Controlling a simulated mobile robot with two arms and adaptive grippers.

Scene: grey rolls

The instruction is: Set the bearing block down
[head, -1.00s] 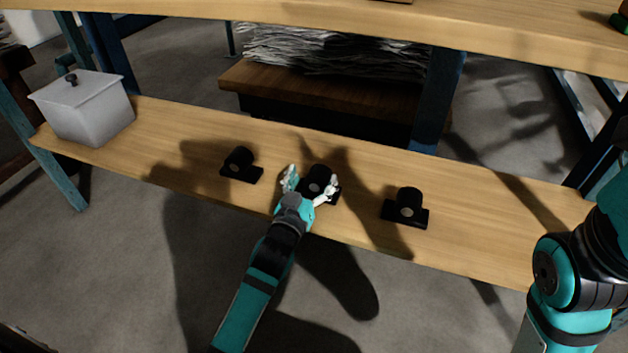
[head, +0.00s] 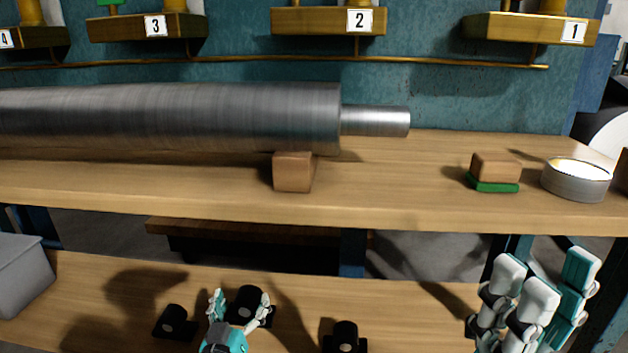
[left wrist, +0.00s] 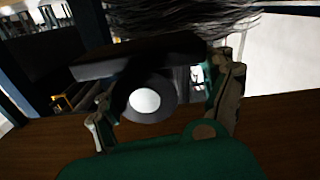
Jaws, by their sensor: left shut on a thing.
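The bearing block (head: 250,293), black with a round housing on a flat base, is between the fingers of my left gripper (head: 239,304) at the lower shelf in the head view. In the left wrist view the block (left wrist: 140,62) shows its flat base and a bright round bore between the fingers of the left gripper (left wrist: 165,105). My left gripper is shut on it. I cannot tell whether its base touches the shelf. My right gripper (head: 535,290) is at the lower right with its fingers pointing up and nothing visible in it; its opening is unclear.
Other black blocks stand left (head: 174,322) and right (head: 346,337) on the lower shelf (head: 400,300). A grey box (head: 22,275) is at far left. Above, the bench (head: 400,190) bears a large metal roll (head: 200,115), a wooden chock (head: 293,172), a brush-like block (head: 495,168) and a round tin (head: 575,180).

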